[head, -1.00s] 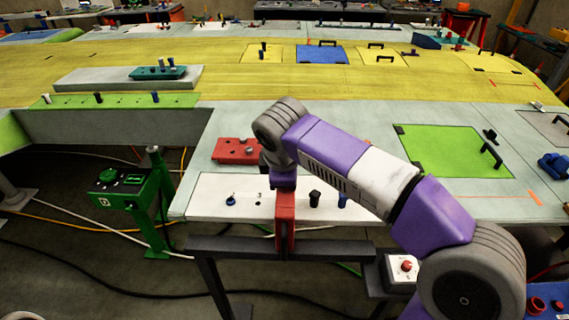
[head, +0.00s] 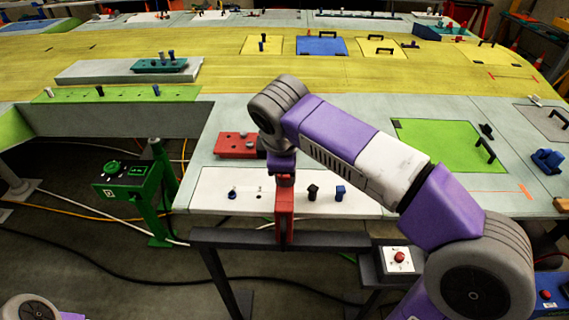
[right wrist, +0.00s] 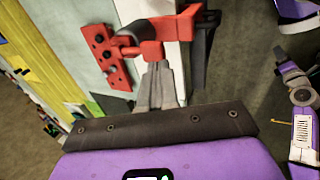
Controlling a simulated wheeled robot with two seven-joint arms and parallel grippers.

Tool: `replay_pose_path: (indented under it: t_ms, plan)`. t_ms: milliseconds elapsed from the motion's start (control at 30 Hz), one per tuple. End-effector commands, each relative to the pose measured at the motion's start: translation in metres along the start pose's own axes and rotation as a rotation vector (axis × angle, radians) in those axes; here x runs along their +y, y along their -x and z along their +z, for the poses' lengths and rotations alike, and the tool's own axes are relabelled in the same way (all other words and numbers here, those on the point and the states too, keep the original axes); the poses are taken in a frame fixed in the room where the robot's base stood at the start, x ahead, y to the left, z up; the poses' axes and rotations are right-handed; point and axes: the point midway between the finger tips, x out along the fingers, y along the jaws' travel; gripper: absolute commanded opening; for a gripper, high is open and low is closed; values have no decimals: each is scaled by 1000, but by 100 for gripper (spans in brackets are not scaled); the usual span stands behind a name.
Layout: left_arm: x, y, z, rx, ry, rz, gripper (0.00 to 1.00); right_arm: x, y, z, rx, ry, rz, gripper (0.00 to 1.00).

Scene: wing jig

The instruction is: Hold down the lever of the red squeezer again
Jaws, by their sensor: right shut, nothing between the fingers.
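The red squeezer (head: 285,212) is fixed at the front edge of the white panel, in front of my right arm. In the right wrist view its red body (right wrist: 172,27) and its lever, with a dark grip (right wrist: 135,32), lie just beyond my fingertips. My right gripper (right wrist: 157,72) is shut and empty, its grey fingers together. The tips are at or very near the lever; I cannot tell whether they touch it. My left gripper is not seen.
A red plate with pegs (head: 235,146) lies behind the white panel (head: 215,203). Blue and black knobs stand on that panel, right of the squeezer. A white box with a red button (head: 399,259) is at lower right. A green pedestal (head: 140,185) stands at left.

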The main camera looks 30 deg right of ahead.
Motion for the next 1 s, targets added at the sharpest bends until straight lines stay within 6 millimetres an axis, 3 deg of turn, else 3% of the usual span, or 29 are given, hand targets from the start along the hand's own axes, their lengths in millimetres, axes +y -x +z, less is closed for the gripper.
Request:
replay_pose_path:
  t_ms: [33,200,400,1000]
  plan:
    - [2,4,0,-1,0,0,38,2,14,-1,3,1,3,0]
    - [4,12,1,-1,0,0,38,3,50,-1,3,1,3,0]
    - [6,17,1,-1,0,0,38,3,72,0,1,0,2,0]
    - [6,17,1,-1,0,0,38,3,76,0,1,0,2,0]
